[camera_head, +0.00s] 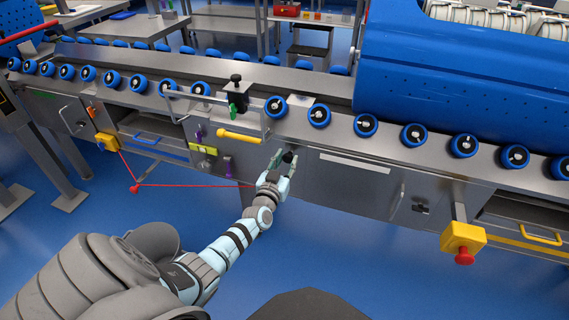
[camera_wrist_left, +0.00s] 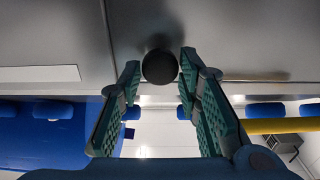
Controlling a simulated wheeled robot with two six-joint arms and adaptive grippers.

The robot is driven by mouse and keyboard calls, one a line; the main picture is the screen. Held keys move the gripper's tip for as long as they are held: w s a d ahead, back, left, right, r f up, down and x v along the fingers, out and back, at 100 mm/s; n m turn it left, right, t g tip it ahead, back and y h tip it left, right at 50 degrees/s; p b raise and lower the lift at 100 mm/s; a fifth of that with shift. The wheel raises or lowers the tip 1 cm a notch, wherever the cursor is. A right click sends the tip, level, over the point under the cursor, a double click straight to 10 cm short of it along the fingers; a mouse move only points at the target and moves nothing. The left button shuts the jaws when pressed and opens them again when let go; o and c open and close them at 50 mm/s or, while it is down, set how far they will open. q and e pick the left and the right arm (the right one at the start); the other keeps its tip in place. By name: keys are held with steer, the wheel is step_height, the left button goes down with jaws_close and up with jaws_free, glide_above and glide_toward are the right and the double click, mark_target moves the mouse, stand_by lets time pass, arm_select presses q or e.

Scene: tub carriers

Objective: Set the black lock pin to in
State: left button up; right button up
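The black lock pin shows as a round black knob (camera_head: 288,157) on the steel front panel of the conveyor. In the left wrist view the knob (camera_wrist_left: 160,67) sits between my left gripper's fingertips. My left gripper (camera_head: 284,164) points at the panel, with one finger on each side of the knob. Its fingers (camera_wrist_left: 160,75) look open, with thin gaps beside the knob. The pin's shaft is hidden behind the knob, so I cannot tell how far out it stands. My right gripper is in neither view.
A yellow handle (camera_head: 240,137) and a black block with a green part (camera_head: 236,98) are up and left of the gripper. A red cord (camera_head: 190,185) runs along the front. A yellow box with a red button (camera_head: 463,240) juts out at right.

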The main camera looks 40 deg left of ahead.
arm_select(q)
steer(key=shift+o, duration=1)
steer(key=shift+f, duration=0.1)
steer(key=v, duration=1.2)
